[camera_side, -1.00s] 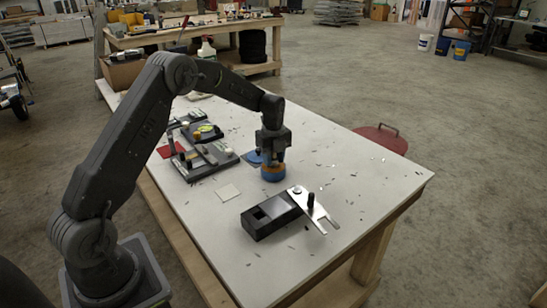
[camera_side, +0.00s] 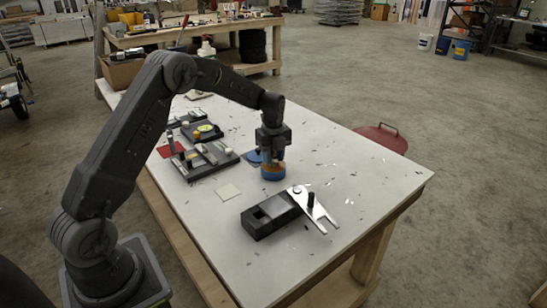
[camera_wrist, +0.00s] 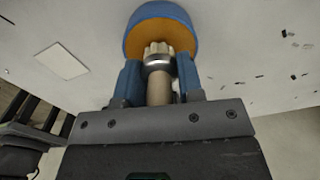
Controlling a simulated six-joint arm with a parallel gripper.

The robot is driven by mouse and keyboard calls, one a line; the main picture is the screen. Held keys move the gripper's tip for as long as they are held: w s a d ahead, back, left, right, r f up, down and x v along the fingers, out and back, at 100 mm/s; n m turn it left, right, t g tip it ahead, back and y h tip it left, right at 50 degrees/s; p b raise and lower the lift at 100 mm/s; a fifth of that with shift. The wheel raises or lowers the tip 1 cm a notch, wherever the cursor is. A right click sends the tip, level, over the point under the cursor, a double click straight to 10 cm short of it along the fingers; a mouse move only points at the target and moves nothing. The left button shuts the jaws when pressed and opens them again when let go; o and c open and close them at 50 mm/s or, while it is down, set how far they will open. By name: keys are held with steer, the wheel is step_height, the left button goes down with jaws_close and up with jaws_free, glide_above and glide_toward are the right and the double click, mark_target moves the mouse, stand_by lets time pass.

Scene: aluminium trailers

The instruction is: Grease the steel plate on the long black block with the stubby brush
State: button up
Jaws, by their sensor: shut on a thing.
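My gripper (camera_side: 271,158) points down above a blue and orange round pot (camera_side: 272,174). In the wrist view my gripper (camera_wrist: 160,85) is shut on the stubby brush (camera_wrist: 160,90), which has a wooden handle, a metal ferrule and pale bristles. The bristles overlap the orange part of the pot (camera_wrist: 160,15); how deep they reach is unclear.
Dark boards with small fittings (camera_side: 205,160) stand left of the pot, near a red mat (camera_side: 170,150). A blue disc (camera_side: 254,157) lies beside the pot. A white square (camera_side: 228,191) and small dark scraps lie on the pale table (camera_side: 370,190). The table's right side is mostly free.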

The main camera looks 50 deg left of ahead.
steer(key=shift+r, duration=3.25)
